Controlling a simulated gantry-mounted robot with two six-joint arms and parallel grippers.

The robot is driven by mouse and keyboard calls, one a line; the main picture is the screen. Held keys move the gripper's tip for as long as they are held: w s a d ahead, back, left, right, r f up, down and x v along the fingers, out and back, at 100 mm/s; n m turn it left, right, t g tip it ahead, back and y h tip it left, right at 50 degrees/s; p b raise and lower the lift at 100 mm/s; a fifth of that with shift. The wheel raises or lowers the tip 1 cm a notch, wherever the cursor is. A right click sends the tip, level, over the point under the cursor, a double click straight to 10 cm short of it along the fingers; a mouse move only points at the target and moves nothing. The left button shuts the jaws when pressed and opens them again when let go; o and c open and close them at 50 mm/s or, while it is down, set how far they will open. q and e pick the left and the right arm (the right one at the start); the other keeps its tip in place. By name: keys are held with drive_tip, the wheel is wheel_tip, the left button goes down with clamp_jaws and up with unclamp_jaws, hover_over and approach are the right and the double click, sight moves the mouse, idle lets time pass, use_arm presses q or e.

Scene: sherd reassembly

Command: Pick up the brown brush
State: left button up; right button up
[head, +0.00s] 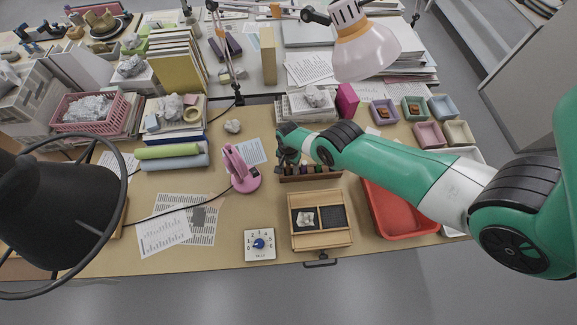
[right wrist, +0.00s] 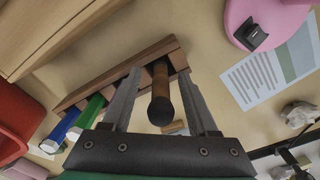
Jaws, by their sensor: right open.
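The brown brush (right wrist: 161,88) stands in a slot of a wooden rack (right wrist: 145,52), its dark rounded end toward the right wrist camera. A blue-handled tool (right wrist: 63,128) and a green-handled one (right wrist: 92,107) stand in the same rack. My right gripper (head: 285,160) is over the left end of the rack (head: 312,178) in the head view. In the right wrist view its two fingers are open, one on each side of the brown handle, with no clear grip on it. The brush is mostly hidden by my gripper in the head view. My left gripper is not seen.
A pink stand (head: 240,170) is close left of the rack. A wooden box (head: 321,240) with a pale sherd (head: 306,219) lies in front, and a red tray (head: 405,222) to the right under my arm. A white dial box (head: 259,245) stands at the front edge.

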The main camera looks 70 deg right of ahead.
drive_tip(key=shift+r, duration=0.15)
clamp_jaws()
wheel_tip(320, 180, up, 10)
drive_tip(key=p, duration=1)
drive_tip(key=shift+r, duration=0.1)
